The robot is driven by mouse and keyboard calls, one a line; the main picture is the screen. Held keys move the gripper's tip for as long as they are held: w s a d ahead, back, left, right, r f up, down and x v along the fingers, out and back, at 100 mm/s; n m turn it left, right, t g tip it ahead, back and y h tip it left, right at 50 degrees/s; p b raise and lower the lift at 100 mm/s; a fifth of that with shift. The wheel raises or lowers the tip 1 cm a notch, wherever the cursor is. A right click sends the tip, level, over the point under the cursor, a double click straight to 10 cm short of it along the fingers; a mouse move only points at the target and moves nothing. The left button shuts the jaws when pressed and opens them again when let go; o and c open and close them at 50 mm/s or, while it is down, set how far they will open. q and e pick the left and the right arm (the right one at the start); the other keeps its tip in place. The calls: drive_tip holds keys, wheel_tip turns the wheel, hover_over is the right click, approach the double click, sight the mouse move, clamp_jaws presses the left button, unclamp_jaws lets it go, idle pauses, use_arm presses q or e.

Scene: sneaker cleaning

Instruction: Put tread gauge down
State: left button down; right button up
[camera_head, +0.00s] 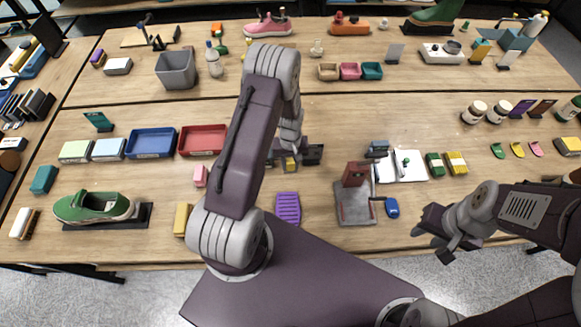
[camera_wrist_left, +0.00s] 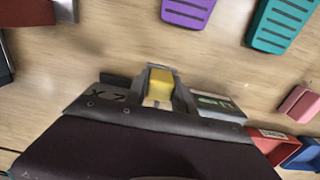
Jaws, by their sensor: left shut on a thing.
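The tread gauge appears to be the small yellow piece (camera_wrist_left: 160,84) between the fingers of my left gripper (camera_wrist_left: 160,98) in the left wrist view. The gripper is shut on it, above bare wood. In the head view, my left gripper (camera_head: 291,163) is over the middle of the table, largely hidden behind my own arm; a bit of yellow shows there. The gauge's lower end and its gap to the table cannot be made out. My right gripper (camera_head: 438,240) is off the table's front edge at the right, with nothing seen in it.
A purple ridged pad (camera_head: 288,207) lies in front of my left gripper. A red tray (camera_head: 203,140) and blue tray (camera_head: 151,143) stand to the left, a pink block (camera_head: 200,176) nearer. A grey plate stand (camera_head: 355,211) is to the right. Bare wood shows behind the gripper.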

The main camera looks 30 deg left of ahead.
sight(291, 169)
use_arm(q)
drive_tip(key=f, duration=0.2)
drive_tip(key=f+p, duration=0.1)
drive_tip(key=shift+w+d+f, duration=0.2)
drive_tip(key=shift+f, duration=0.3)
drive_tip(key=shift+a, duration=0.1)
drive_tip(key=shift+s+f+b, duration=0.15)
drive_tip(key=shift+b, duration=0.15)
drive_tip(key=c, duration=1.3)
unclamp_jaws()
drive_tip(key=shift+o, duration=1.2)
